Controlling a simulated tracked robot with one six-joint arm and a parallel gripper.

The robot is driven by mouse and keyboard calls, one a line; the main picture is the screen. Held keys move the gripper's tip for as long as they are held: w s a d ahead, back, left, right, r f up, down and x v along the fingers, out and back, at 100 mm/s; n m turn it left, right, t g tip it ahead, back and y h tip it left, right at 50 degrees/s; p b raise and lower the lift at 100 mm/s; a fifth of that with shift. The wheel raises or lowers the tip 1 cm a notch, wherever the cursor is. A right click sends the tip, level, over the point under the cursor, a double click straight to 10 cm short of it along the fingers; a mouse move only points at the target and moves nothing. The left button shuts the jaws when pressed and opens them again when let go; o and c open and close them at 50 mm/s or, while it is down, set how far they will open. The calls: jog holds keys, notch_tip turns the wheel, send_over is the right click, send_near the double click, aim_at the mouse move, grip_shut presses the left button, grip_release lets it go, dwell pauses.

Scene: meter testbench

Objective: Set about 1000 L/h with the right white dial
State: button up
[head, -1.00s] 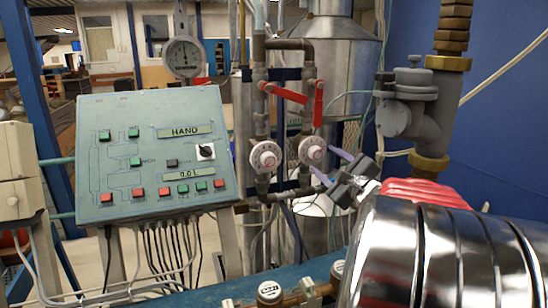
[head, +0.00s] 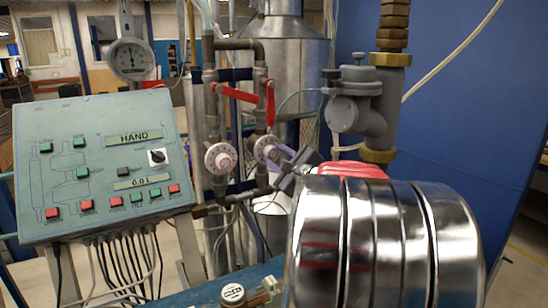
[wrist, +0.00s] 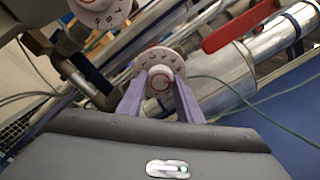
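The right white dial (head: 266,149) sits on the right pipe below a red lever, its face partly overlapped by my gripper in the head view. My gripper (head: 274,153) reaches it from the right. In the wrist view, the dial (wrist: 160,76) shows between the two purple fingers of my gripper (wrist: 159,88). The fingers are spread, with their tips at the dial's left and right lower edges; I cannot tell whether they touch it. The left white dial (head: 220,158) is on the neighbouring pipe, and its lower part shows at the wrist view's top left.
Two red levers (head: 236,94) stand above the dials. A green control panel (head: 100,165) reading HAND is at left, with a round gauge (head: 131,60) behind it. A grey valve body (head: 357,105) on a brass-fitted pipe stands right of the dials, close above my arm.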

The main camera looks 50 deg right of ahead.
jog(key=shift+f, duration=0.1)
jog(key=c, duration=0.4)
jog(key=shift+c, duration=0.2)
jog(key=shift+a, duration=0.1)
jog(key=shift+f+m, duration=0.1)
jog(key=shift+m, duration=0.9)
jog(key=o, duration=1)
jog(key=shift+o, duration=0.2)
